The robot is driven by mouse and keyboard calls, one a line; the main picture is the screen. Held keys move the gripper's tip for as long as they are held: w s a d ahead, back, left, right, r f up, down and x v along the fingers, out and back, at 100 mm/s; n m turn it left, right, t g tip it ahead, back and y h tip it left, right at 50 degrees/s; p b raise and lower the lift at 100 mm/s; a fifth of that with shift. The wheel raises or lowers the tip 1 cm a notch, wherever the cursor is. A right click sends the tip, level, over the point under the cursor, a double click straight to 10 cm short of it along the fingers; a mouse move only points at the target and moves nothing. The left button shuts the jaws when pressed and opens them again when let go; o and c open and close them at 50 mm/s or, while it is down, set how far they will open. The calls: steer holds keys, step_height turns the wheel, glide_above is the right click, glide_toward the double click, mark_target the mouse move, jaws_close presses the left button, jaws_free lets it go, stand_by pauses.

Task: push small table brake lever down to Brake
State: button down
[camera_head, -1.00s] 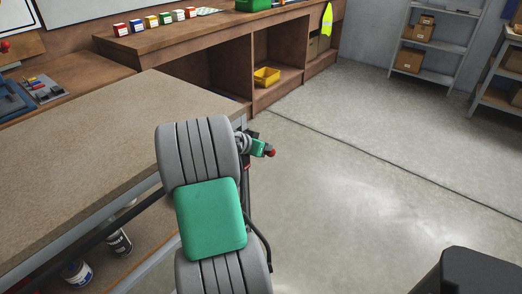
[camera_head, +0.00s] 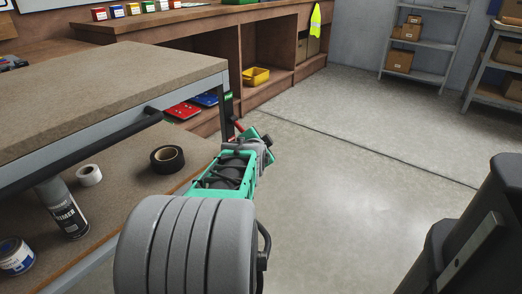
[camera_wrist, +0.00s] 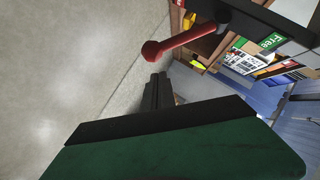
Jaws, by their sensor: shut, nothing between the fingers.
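The brake lever is a red rod with a ball knob (camera_wrist: 152,51), mounted on a dark bracket. Its red part also shows in the head view (camera_head: 238,124), by the corner leg of the small table (camera_head: 100,85). A green "Free" label (camera_wrist: 271,41) sits beside the lever's pivot end in the wrist view; no Brake label is readable. My gripper (camera_wrist: 159,78) is shut and empty, its fingertips near the knob. Whether they touch it I cannot tell. In the head view my gripper is mostly hidden at the end of my arm, just past the table corner.
The small table's lower shelf holds a tape roll (camera_head: 167,159), a white roll (camera_head: 89,175), a spray can (camera_head: 63,207) and a paint tin (camera_head: 15,256). A wooden workbench (camera_head: 180,28) with a yellow bin (camera_head: 256,77) stands behind. Floor to the right is clear.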

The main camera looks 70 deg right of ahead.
steer(key=shift+w+f+m+t+b, duration=0.15)
steer(key=shift+w+f+m+b, duration=0.05)
steer(key=shift+f+b, duration=0.55)
steer(key=shift+w+f+m+t+b, duration=0.15)
steer(key=shift+w+f+m+b, duration=0.05)
steer(key=shift+f+b, duration=0.55)
steer(key=shift+f, duration=0.15)
steer(key=s+d+r+p+v, duration=0.1)
steer(key=p+v, duration=0.3)
steer(key=v, duration=0.9)
steer(key=shift+s, duration=0.8)
steer(key=shift+d, duration=0.1)
